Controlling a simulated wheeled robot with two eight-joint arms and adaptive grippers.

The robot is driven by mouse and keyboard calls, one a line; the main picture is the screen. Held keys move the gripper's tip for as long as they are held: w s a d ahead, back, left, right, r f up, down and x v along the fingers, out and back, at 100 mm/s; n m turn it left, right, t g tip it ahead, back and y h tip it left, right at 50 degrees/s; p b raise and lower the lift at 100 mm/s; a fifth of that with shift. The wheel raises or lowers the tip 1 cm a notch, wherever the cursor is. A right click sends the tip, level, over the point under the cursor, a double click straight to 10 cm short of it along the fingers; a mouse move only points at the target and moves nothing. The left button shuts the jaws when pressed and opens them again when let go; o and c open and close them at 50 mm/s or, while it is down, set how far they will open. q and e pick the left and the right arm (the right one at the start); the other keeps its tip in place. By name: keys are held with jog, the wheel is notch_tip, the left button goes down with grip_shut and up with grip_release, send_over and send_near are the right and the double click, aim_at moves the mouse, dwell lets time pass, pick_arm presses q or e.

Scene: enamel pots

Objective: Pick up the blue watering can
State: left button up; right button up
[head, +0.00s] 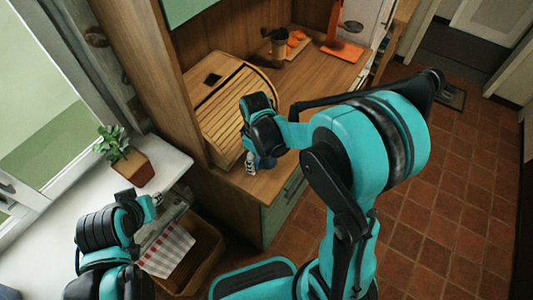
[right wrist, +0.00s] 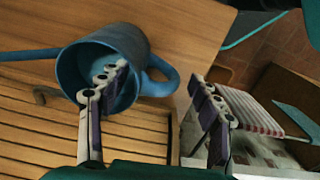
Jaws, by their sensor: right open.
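The blue watering can (right wrist: 72,72) is on the wooden counter beside the slatted wooden board in the right wrist view. Its spout points left, and its loop handle is on the right. In the head view only a bit of blue (head: 265,162) shows beside my right gripper (head: 250,163), which hides the rest. My right gripper (right wrist: 158,80) is open around the handle side: one finger overlaps the can's mouth, the other is right of the handle. I cannot tell whether either touches.
A dark utensil pot (head: 278,44) and an orange stand (head: 340,50) are farther back. A potted plant (head: 130,163) stands on the sill.

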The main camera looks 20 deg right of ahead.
jog(key=shift+f, duration=0.9)
grip_shut()
jog(key=shift+r, duration=0.25)
